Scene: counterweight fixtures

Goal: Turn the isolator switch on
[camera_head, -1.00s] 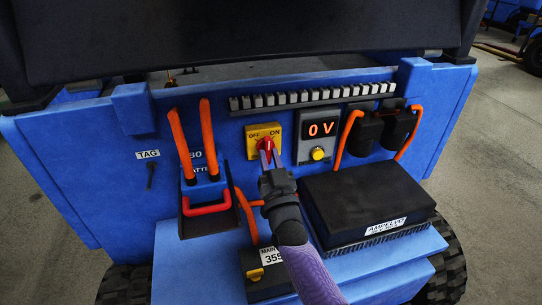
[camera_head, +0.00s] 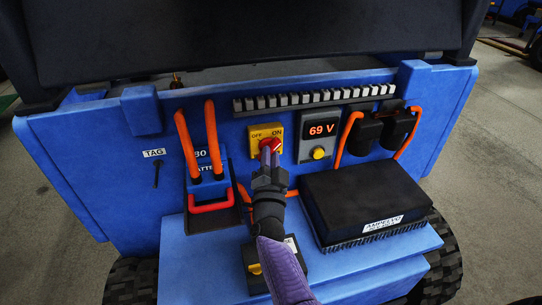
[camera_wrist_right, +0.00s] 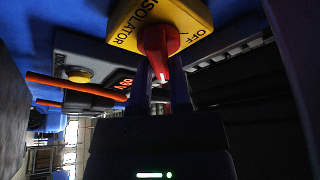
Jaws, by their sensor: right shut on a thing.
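The isolator switch is a yellow plate (camera_head: 258,132) marked OFF and ON, with a red knob (camera_head: 276,143) in its middle, on the blue panel. The knob leans toward the ON mark at the upper right. My right gripper (camera_head: 269,157) comes from below and is shut on the red knob, its fingers hiding part of it. In the right wrist view, the red knob (camera_wrist_right: 160,42) sits between the two fingertips (camera_wrist_right: 163,85), below the yellow plate (camera_wrist_right: 178,14). The meter display (camera_head: 322,130) beside the switch reads 69 V. My left gripper is out of view.
A battery plug with orange cables and a red handle (camera_head: 211,207) is to the left. A black Ampelvo box (camera_head: 365,205) stands on the blue ledge to the right. Black connectors (camera_head: 381,131) with orange cables hang at the upper right.

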